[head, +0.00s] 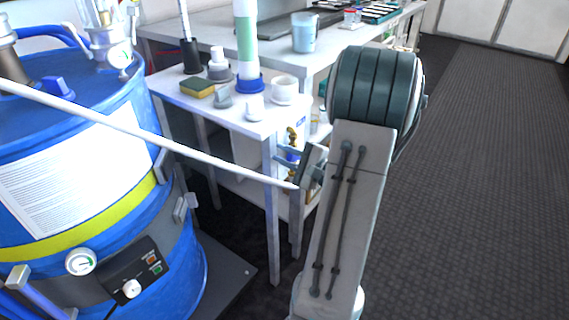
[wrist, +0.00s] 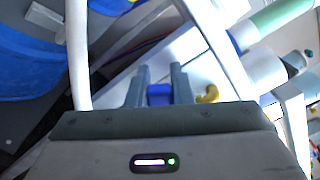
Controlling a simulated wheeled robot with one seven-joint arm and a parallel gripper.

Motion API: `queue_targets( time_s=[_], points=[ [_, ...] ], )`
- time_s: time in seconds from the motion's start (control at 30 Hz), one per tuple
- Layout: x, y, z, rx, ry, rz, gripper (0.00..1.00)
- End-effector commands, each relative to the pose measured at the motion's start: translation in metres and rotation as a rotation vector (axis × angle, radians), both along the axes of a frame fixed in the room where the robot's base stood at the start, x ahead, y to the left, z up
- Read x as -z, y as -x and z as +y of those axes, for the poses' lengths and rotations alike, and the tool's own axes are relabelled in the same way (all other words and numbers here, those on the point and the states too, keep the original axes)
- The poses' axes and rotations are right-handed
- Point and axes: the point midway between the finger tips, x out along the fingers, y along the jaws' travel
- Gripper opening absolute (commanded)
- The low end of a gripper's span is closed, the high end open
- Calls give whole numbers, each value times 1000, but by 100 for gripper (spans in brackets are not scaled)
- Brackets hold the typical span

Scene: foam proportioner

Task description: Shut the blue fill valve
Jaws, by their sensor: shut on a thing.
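My gripper (head: 287,155) reaches in at the side of the white bench, its wrist partly hidden behind my arm. In the wrist view my two grey fingers (wrist: 159,88) stand on either side of a small blue piece, which I take to be the handle of the blue fill valve (wrist: 159,96). The fingers are shut on it. A curved brass fitting (wrist: 208,94) sits just right of the fingers. The head view also shows brass (head: 292,135) just above the gripper. How far the handle is turned cannot be told.
A blue drum (head: 60,150) with gauges stands at left. A long white pole (head: 180,147) crosses in front of the bench. The bench top (head: 262,128) holds a sponge (head: 197,88), cups and a cylinder (head: 246,50). Dark floor (head: 480,150) is clear at right.

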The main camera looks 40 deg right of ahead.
Motion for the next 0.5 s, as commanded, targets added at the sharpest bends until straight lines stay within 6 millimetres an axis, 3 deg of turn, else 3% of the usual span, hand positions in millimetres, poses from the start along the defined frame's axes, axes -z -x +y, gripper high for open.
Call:
queue_targets(
  time_s=[0.03,0.5],
  points=[
    [12,1,1,2,41,-13,0],
    [36,4,11,1,364,-119,0]
  ],
)
